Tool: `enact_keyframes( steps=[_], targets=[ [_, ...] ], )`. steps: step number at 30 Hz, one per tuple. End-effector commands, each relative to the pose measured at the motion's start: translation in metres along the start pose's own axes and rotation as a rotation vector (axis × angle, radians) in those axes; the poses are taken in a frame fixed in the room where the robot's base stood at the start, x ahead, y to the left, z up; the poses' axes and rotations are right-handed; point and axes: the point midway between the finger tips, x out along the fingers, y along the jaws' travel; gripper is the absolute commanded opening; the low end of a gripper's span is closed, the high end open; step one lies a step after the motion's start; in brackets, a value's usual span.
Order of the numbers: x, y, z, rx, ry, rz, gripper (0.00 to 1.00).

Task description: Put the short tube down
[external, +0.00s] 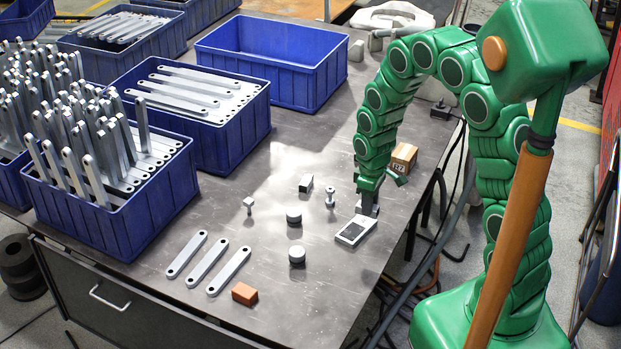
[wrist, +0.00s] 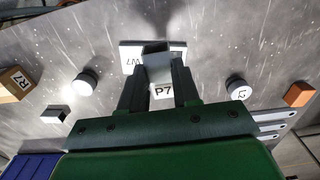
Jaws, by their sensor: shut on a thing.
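My gripper (external: 368,197) is shut on a short grey square tube (external: 374,211). In the wrist view the fingers (wrist: 157,88) hold the tube (wrist: 158,68) from both sides. Its dark open end shows, and a face below is marked P7. The tube is just behind a flat white plate (external: 352,232) on the table, which shows partly behind the tube in the wrist view (wrist: 130,52). I cannot tell whether the tube touches the table or the plate.
A cardboard box (external: 403,158) stands close behind my gripper. Another short square piece (external: 306,183), small round pieces (external: 293,216), flat brackets (external: 206,262) and an orange block (external: 244,293) lie on the metal table (external: 310,315). An empty blue bin (external: 270,65) stands at the back.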

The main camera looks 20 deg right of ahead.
Motion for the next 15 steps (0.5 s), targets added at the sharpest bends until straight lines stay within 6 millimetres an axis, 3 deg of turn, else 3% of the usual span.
enact_keyframes(
  steps=[15],
  targets=[
    [0.042, 0.018, -0.03, -0.001, 0.0, 0.001, 0.0]
  ],
)
